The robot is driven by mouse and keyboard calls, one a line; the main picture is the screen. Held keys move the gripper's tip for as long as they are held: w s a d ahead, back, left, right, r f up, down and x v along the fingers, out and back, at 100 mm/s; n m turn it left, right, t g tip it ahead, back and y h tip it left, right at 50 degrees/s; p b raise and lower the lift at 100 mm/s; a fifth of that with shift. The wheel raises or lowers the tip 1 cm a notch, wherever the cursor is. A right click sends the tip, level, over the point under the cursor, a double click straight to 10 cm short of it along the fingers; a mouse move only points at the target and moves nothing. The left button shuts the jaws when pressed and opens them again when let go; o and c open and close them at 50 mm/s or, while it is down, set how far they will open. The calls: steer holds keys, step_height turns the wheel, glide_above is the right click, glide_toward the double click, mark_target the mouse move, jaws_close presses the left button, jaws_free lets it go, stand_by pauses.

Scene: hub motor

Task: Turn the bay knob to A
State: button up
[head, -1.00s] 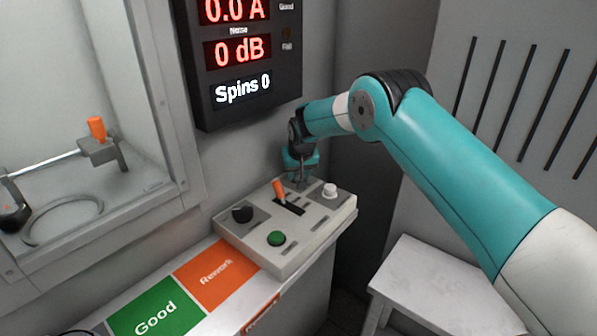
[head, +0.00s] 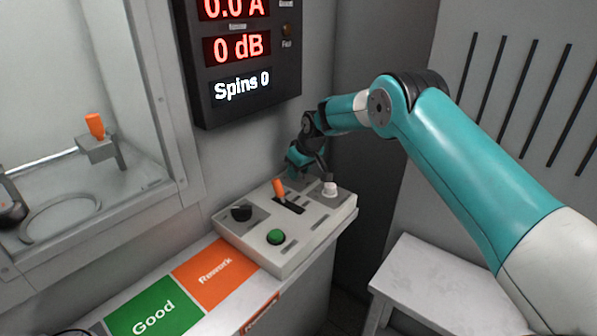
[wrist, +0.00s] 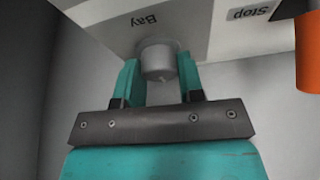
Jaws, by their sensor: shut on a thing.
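The bay knob is a small white cylinder (head: 330,189) at the back right of the grey control panel (head: 312,237). In the wrist view the knob (wrist: 158,60) sits beside the printed word "Bay". My gripper (head: 328,179) reaches down to it from the back, tilted. In the wrist view its teal fingers (wrist: 159,75) stand on both sides of the knob, shut on it. No letter marks for the knob's positions can be read, so I cannot tell its setting.
An orange lever (head: 279,189) stands near the knob, with a black knob (head: 241,213) and a green button (head: 276,237) nearer. The display (head: 240,60) above reads "Spins 0". A glazed enclosure (head: 180,150) stands left, a white stool (head: 425,275) right.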

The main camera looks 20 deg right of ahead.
steer(key=n, duration=0.2)
steer(key=n+g+y, duration=0.1)
steer(key=n, duration=0.2)
steer(key=shift+w+d+r+n+y, duration=0.1)
steer(key=shift+w+n+y, duration=0.05)
steer(key=shift+n+y, duration=0.15)
stand_by(0.4)
steer(key=o, duration=0.9)
steer(key=v, duration=1.7)
steer(key=shift+w+r, duration=0.2)
steer(key=shift+w, duration=0.05)
steer(key=shift+d, duration=0.1)
